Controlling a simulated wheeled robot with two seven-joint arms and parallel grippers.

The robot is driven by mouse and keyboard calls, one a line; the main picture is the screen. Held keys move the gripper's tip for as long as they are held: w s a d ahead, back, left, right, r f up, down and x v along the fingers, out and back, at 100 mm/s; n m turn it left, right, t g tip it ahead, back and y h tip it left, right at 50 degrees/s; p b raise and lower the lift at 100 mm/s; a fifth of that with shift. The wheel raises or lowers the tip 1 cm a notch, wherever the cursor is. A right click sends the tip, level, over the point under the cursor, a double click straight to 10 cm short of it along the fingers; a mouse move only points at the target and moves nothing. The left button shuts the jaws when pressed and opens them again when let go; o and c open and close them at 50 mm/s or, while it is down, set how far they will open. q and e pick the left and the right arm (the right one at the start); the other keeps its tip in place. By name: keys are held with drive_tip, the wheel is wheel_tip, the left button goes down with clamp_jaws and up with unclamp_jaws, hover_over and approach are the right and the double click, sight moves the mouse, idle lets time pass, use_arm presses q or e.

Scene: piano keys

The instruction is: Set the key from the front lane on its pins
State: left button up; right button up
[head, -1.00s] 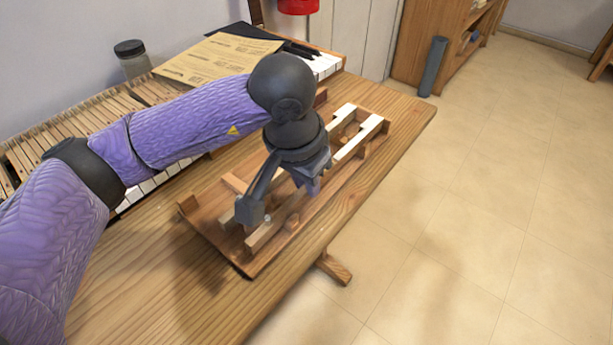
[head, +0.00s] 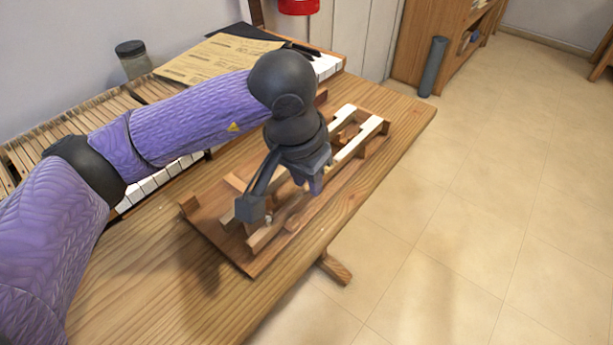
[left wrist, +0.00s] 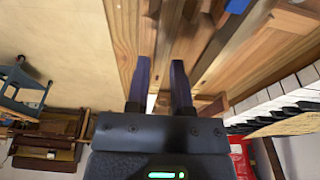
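A wooden tray (head: 216,235) holds two long piano keys in parallel lanes. The front-lane key has a white end (head: 370,125) and a bare wooden tail (head: 262,237). The rear-lane key (head: 342,111) lies beside it. My left gripper (head: 316,186) points down over the middle of the front lane and hides part of that key. In the left wrist view its two fingers (left wrist: 161,82) stand apart over wood, with a small white patch between them. I cannot tell whether they straddle the key. The pins are not visible. My right gripper is not in view.
The piano keyboard, with bare wooden key tails (head: 100,115) and white fronts (head: 150,182), runs along the back. A paper sheet (head: 215,58) lies over it, with a jar (head: 133,60) behind. The bench (head: 130,280) is clear at front left.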

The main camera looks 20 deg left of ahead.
use_arm(q)
drive_tip(key=shift+p+v, duration=0.4)
drive_tip(key=shift+v, duration=0.45)
drive_tip(key=shift+w, duration=0.15)
drive_tip(key=o, duration=0.6)
drive_tip(key=shift+c, duration=0.2)
drive_tip(key=shift+r, duration=0.1)
drive_tip(key=p+v, duration=0.2)
drive_tip(key=v, duration=0.1)
drive_tip(key=w+p+v, duration=0.1)
drive_tip(key=shift+s+d+r, duration=0.15)
drive_tip(key=shift+d+r, duration=0.05)
drive_tip(key=shift+r, duration=0.3)
drive_tip(key=shift+f, duration=0.1)
